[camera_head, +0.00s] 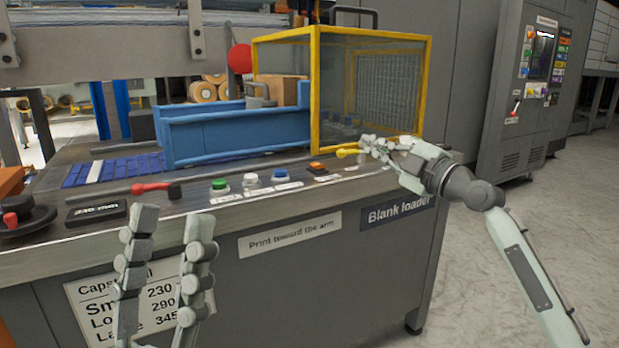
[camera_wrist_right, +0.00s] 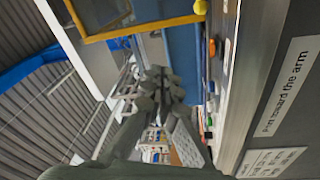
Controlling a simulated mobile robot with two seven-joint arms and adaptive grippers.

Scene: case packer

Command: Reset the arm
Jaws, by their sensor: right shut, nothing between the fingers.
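My right gripper (camera_head: 369,146) is over the right end of the machine's control ledge. Its fingers are together and empty, and they also show in the right wrist view (camera_wrist_right: 162,88). A yellow knob (camera_head: 346,153) is close by the fingertips; I cannot tell whether they touch. The knob appears at the top edge of the right wrist view (camera_wrist_right: 201,6), apart from the fingers there. A red-handled lever (camera_head: 152,187) lies along the ledge further left. My left gripper (camera_head: 168,222) is in front of the machine, its two fingers apart and empty. Which part is the task's arm is unclear.
Green (camera_head: 220,184), white (camera_head: 251,178), blue (camera_head: 280,174) and orange (camera_head: 318,166) buttons line the ledge. A yellow-framed guard (camera_head: 313,95) stands behind it, beside a blue tray (camera_head: 205,137). A black dial (camera_head: 25,222) is at far left. The floor at right is clear.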

